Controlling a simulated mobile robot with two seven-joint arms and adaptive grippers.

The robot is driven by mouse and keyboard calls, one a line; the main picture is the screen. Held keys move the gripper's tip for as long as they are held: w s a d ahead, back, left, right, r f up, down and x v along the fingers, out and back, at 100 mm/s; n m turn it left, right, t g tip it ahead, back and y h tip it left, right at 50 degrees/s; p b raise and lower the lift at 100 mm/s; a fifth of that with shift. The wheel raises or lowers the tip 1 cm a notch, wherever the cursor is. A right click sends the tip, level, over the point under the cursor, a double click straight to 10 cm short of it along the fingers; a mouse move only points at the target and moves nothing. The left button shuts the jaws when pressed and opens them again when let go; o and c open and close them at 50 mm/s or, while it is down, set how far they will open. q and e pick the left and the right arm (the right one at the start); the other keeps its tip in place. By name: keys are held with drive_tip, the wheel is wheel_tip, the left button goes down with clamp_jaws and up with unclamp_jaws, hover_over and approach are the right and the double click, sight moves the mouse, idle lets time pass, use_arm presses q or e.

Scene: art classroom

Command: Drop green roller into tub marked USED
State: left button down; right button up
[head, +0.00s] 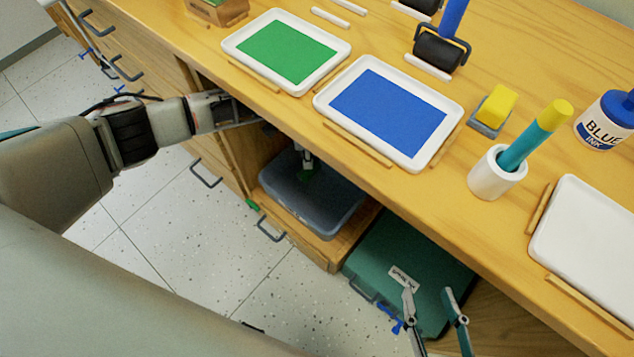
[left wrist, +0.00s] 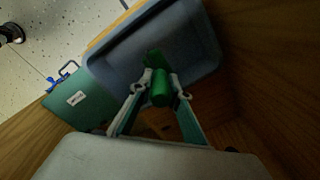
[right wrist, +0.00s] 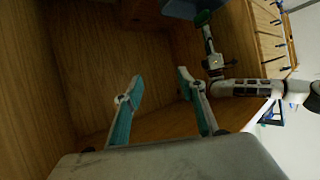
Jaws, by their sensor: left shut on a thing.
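The green roller (left wrist: 160,90) is held between the fingers of my left gripper (left wrist: 161,88), which is shut on it. In the head view my left arm reaches under the counter, and a dark green bit of the roller (head: 306,176) shows over the tub. The blue-grey open tub (head: 330,217) stands in the cabinet below the counter; no USED marking is readable on it. The left wrist view shows the tub (left wrist: 207,48) behind the roller. My right gripper (right wrist: 153,87) is open and empty, below the counter's front edge at the lower right of the head view (head: 428,290).
The counter (head: 290,120) overhangs the tub and bears a green tray (head: 324,72), a blue tray (head: 325,98), a white tray (head: 580,270), a black roller (head: 437,52) and an ink bottle (head: 607,122).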

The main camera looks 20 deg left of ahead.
use_arm(q)
drive_tip(key=f+b, duration=0.1)
drive_tip(key=f, duration=0.2)
drive_tip(key=f+b, duration=0.1)
drive_tip(key=f, duration=0.1)
drive_tip(key=shift+s+b, duration=0.35)
drive_tip(key=shift+s, duration=0.05)
drive_tip(key=shift+w+f+b, duration=0.15)
drive_tip(key=shift+f+b, duration=0.2)
drive_tip(key=shift+w, duration=0.2)
use_arm(e)
drive_tip(key=a+m, duration=0.2)
drive_tip(key=a, duration=0.1)
drive_tip(key=s+a+m+y, duration=0.1)
drive_tip(key=shift+s+a+f, duration=0.1)
drive_tip(key=shift+a+f, duration=0.1)
drive_tip(key=shift+f, duration=0.1)
use_arm(q)
drive_tip(key=shift+r, duration=0.1)
drive_tip(key=c, duration=1.8)
unclamp_jaws()
